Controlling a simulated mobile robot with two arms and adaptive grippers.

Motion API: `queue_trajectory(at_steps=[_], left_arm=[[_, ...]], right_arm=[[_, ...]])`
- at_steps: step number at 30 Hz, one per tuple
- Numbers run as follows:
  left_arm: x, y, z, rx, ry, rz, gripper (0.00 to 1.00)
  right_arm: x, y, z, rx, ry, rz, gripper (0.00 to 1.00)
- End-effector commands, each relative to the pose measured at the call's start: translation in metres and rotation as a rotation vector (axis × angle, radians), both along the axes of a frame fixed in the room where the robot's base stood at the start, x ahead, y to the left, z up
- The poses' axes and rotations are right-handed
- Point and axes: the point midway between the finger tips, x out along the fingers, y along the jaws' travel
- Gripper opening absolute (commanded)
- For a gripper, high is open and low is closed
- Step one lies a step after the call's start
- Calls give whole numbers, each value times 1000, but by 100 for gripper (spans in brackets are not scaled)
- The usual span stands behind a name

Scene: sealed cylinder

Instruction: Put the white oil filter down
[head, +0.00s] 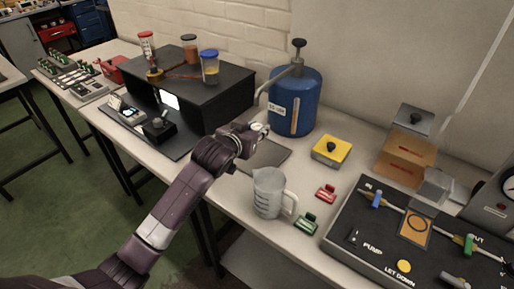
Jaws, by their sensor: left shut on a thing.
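My left gripper (254,134) is shut on the white oil filter (262,127), of which only a small pale part shows past the fingers. It is over or near a flat dark grey plate (271,154) on the bench, in front of the blue canister (294,103). The gripper hides most of the filter, and I cannot tell whether the filter touches the plate. My right gripper is not in view.
A clear measuring jug (267,192) stands close in front of the plate. A yellow box (331,151), a red clip (326,194) and a green clip (307,224) lie to the right. A black box (213,97) stands left; a control panel (375,246) fills the right front.

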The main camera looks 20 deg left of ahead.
Motion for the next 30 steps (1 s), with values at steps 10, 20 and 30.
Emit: queue_trajectory(at_steps=[10, 20, 30], left_arm=[[-1, 0, -44, 0, 1, 0, 0], [0, 0, -63, 0, -3, -1, 0], [0, 0, -63, 0, -2, -1, 42]], right_arm=[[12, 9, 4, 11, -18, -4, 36], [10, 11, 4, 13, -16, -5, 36], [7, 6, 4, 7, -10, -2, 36]])
